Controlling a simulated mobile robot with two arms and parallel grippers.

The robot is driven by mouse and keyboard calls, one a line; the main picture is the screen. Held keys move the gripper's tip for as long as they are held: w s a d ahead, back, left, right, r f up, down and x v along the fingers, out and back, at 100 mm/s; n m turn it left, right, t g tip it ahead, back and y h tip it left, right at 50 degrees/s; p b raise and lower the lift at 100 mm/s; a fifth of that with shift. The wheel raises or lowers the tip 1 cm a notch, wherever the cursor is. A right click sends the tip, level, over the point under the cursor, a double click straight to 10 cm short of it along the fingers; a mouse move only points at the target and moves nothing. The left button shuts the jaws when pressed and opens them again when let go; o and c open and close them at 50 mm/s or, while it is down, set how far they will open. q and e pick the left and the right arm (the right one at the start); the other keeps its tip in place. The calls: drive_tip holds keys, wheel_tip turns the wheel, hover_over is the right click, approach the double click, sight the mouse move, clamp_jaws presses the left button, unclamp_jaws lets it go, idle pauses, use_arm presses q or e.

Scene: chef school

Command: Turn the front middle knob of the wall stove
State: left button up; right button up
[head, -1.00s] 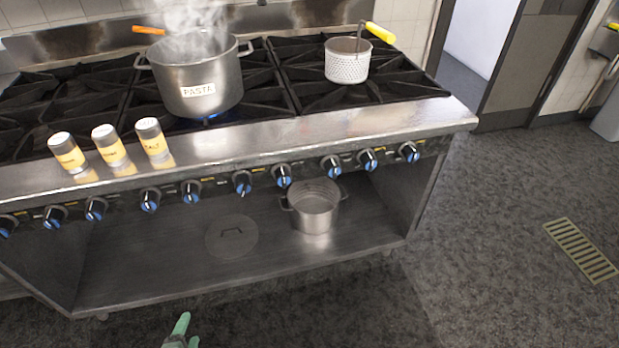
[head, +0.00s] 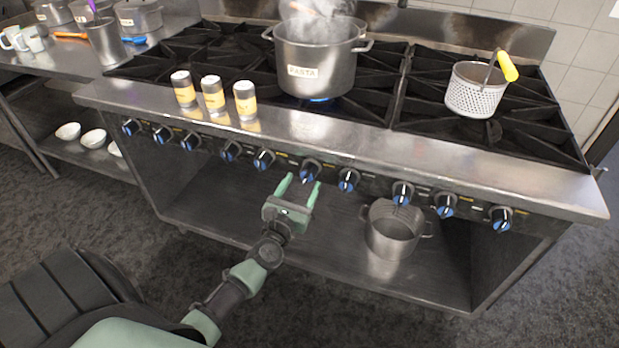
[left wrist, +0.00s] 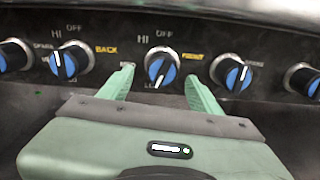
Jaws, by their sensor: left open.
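The wall stove (head: 420,150) has a row of black knobs with blue faces and white pointer marks along its front panel. The knob labelled FRONT (left wrist: 162,67) shows in the left wrist view, between my fingertips. In the head view the knob in front of my gripper (head: 310,171) is near the middle of the row. My left gripper (head: 300,186) is open and empty, with its two green fingers pointing at the panel; it also shows in the left wrist view (left wrist: 160,78). Whether the fingers touch the knob I cannot tell. My right gripper is not in view.
A steaming pot labelled PASTA (head: 318,55) stands on a lit burner. Several shakers (head: 213,96) stand on the front ledge. A perforated basket (head: 474,90) with a yellow handle sits at right. A pot (head: 393,232) stands on the lower shelf. Neighbouring knobs (left wrist: 231,74) are close by.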

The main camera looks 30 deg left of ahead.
sight(306, 180)
use_arm(q)
drive_tip(key=shift+x, duration=1.25)
drive_tip(key=shift+w+d, duration=0.1)
drive_tip(key=shift+w, duration=0.3)
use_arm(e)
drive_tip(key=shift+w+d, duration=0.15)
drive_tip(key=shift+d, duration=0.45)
use_arm(q)
drive_tip(key=c, duration=1.4)
drive_tip(key=shift+o, duration=0.2)
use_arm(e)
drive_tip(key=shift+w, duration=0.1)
